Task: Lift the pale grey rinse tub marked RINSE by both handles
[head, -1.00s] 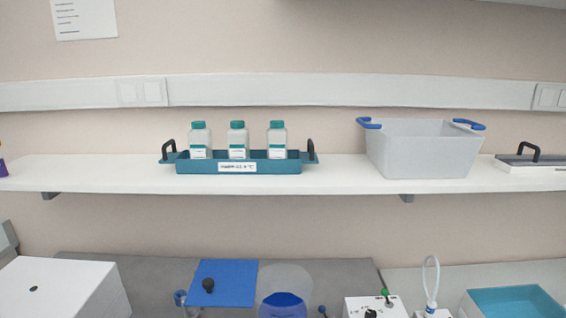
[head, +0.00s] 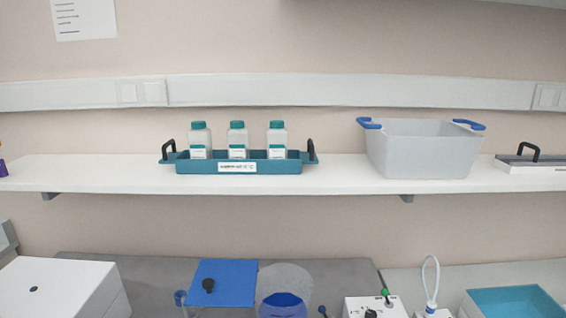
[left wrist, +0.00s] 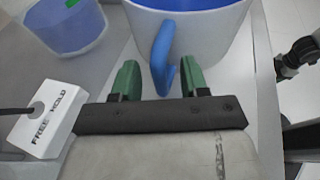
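A pale grey tub (head: 418,152) with a blue handle on each side stands on the right part of the shelf in the head view. I can read no RINSE marking on it. In the left wrist view, a pale round-walled tub (left wrist: 208,38) with a blue inside and a blue handle (left wrist: 162,52) is close in front of my left gripper (left wrist: 160,68). Its green fingers are apart, with the handle's lower end between or just beyond them; contact is not clear. I cannot tell whether both views show the same tub. My right gripper is in neither view.
A teal tray (head: 240,168) with 3 bottles shares the shelf (head: 340,176). Below stand a white box (head: 62,288), a blue plate (head: 224,282) and a teal basin (head: 515,302). The left wrist view shows a FREE HOLD box (left wrist: 42,122) and a blue-filled container (left wrist: 65,28).

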